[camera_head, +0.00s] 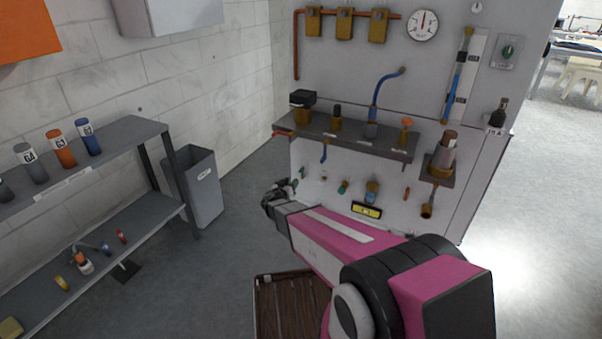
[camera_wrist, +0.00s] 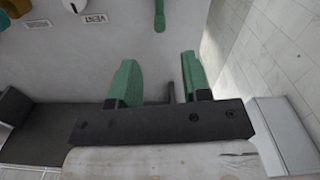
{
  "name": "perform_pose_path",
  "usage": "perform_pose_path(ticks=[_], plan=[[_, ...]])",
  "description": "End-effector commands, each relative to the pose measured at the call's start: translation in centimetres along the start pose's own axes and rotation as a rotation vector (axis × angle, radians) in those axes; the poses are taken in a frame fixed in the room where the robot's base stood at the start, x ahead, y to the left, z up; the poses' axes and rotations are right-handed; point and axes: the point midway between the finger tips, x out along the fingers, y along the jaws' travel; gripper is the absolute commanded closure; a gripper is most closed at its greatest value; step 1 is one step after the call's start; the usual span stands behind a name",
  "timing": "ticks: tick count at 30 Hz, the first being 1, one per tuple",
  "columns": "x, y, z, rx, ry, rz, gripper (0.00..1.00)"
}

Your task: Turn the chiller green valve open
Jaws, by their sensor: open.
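A small green valve handle (camera_head: 302,172) sits at the left end of the lower row on the grey washer panel (camera_head: 330,165). In the wrist view a green handle (camera_wrist: 160,15) stands out from the panel at the top, beyond my fingertips. My gripper (camera_head: 275,196) is in front of the panel's lower left side. In the wrist view its two green-tipped fingers (camera_wrist: 158,80) are spread apart, with the handle roughly in line with the gap and not between them. No label naming the chiller is readable.
An upside-down VENT label (camera_wrist: 95,18) is left of the handle in the wrist view. A metal shelf (camera_head: 355,142) with brass fittings juts out above the lower valves. A grey bin (camera_head: 197,190) and a rack (camera_head: 130,130) stand left. Open floor lies between.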

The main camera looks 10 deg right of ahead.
Motion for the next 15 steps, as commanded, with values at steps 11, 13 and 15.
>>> perform_pose_path(ticks=[11,13,15], plan=[[5.6,-0.1,0.1,0.001,0.0,0.002,0.57],[6.8,-0.1,0.1,0.001,0.0,0.002,0.57],[7.9,-0.1,0.1,0.001,0.0,0.002,0.57]])
